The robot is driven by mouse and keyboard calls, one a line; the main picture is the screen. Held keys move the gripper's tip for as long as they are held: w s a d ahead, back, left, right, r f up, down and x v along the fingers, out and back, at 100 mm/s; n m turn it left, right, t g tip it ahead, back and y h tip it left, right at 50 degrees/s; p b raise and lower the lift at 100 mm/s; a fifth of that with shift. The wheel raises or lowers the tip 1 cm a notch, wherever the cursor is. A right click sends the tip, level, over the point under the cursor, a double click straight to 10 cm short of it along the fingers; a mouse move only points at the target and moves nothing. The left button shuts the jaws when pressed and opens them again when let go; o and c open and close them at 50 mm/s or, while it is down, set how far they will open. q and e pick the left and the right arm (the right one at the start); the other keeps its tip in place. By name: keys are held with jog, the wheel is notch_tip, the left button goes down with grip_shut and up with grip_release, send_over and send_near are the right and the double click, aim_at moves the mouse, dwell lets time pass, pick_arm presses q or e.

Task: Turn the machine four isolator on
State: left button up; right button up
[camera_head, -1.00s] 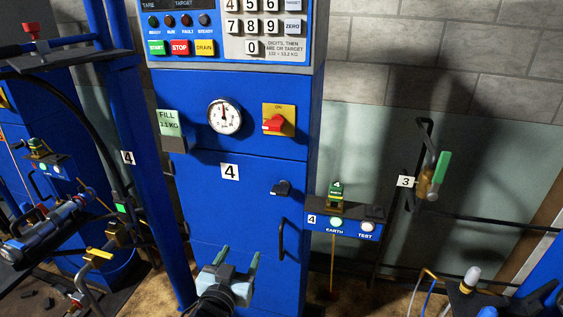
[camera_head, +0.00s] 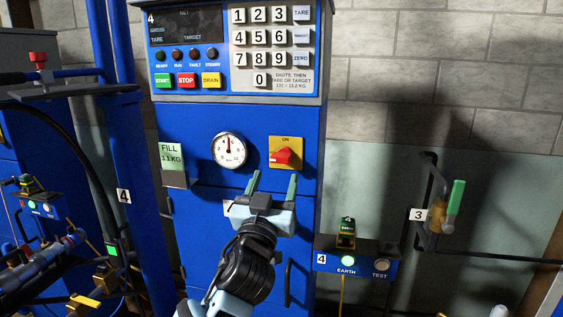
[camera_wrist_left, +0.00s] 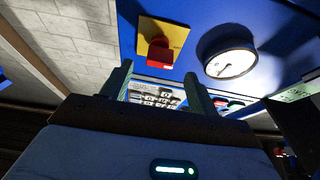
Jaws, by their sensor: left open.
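The machine four isolator is a red rotary handle (camera_head: 286,156) on a yellow plate (camera_head: 285,143) marked ON at its top, on the front of the blue cabinet. The red handle lies roughly sideways on the plate. It also shows in the left wrist view (camera_wrist_left: 159,50), beyond the fingers and above them in the picture. My left gripper (camera_head: 272,186) is open and empty, with green fingertips, below and slightly left of the isolator, apart from it. It partly covers the white number 4 label on the cabinet. My right gripper is not in view.
A round gauge (camera_head: 229,150) sits left of the isolator. A keypad panel (camera_head: 265,45) is above. A fill card (camera_head: 172,157) is at the left edge. An earth box (camera_head: 357,262) and a green-handled valve (camera_head: 454,200) stand to the right.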

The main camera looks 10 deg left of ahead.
aim_at(276, 159)
pick_arm(q)
jog(key=shift+x, duration=3.5)
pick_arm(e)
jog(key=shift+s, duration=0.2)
